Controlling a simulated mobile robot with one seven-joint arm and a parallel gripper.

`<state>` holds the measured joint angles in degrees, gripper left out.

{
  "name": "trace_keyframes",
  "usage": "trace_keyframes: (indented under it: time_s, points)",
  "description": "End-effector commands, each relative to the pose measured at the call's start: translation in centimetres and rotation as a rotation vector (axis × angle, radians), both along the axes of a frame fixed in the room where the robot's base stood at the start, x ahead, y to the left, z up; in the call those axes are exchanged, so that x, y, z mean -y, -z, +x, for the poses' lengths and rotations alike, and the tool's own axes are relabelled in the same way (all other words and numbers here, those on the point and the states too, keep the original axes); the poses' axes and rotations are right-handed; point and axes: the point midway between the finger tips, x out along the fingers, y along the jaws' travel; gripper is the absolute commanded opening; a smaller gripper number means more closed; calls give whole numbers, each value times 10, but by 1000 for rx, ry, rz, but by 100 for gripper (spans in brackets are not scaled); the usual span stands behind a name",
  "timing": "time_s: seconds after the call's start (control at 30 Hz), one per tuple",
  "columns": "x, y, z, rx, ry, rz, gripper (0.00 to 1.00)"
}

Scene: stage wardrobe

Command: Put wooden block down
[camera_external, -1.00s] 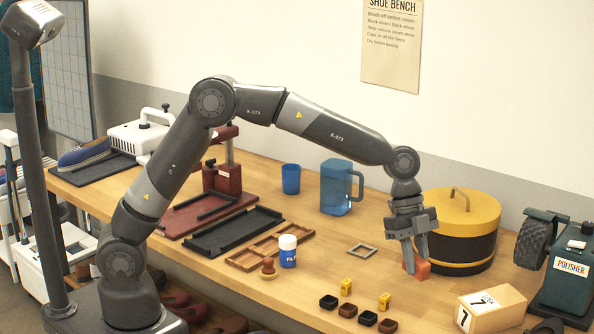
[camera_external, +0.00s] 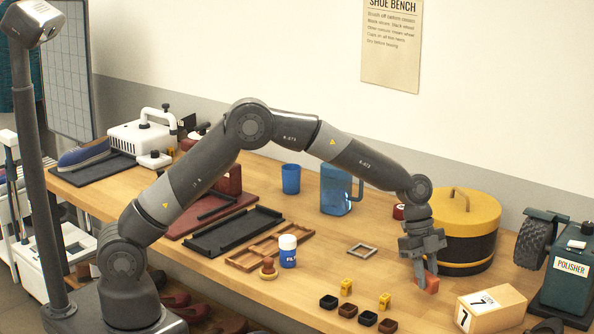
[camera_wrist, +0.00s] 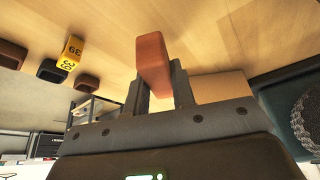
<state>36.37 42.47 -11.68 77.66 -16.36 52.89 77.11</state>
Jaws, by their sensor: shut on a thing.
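The wooden block is a reddish-orange piece (camera_external: 432,284) in the external view. My gripper (camera_external: 426,281) is shut on it, low over the right part of the bench. In the wrist view the block (camera_wrist: 153,62) sticks out between the two fingers of my gripper (camera_wrist: 158,88). Bench wood shows beyond it. I cannot tell whether the block touches the bench top.
A wooden box marked 7 (camera_external: 491,310) stands right of the block. A yellow-lidded drum (camera_external: 463,228) stands behind. Yellow number cubes (camera_external: 384,301) and small dark trays (camera_external: 368,318) lie to the left. A grey square frame (camera_external: 362,250) lies behind left. Bare wood surrounds the block.

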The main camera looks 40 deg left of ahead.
Motion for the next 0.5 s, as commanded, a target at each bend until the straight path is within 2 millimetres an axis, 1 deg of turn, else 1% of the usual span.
trace_keyframes:
  time_s: [0.1, 0.2, 0.5]
  points:
    - [-1, 20, -1, -3, 1, 4, 1]
    - [0, 32, -1, -2, 0, 2, 1]
    - [0, 34, -1, 0, 0, 1, 1]
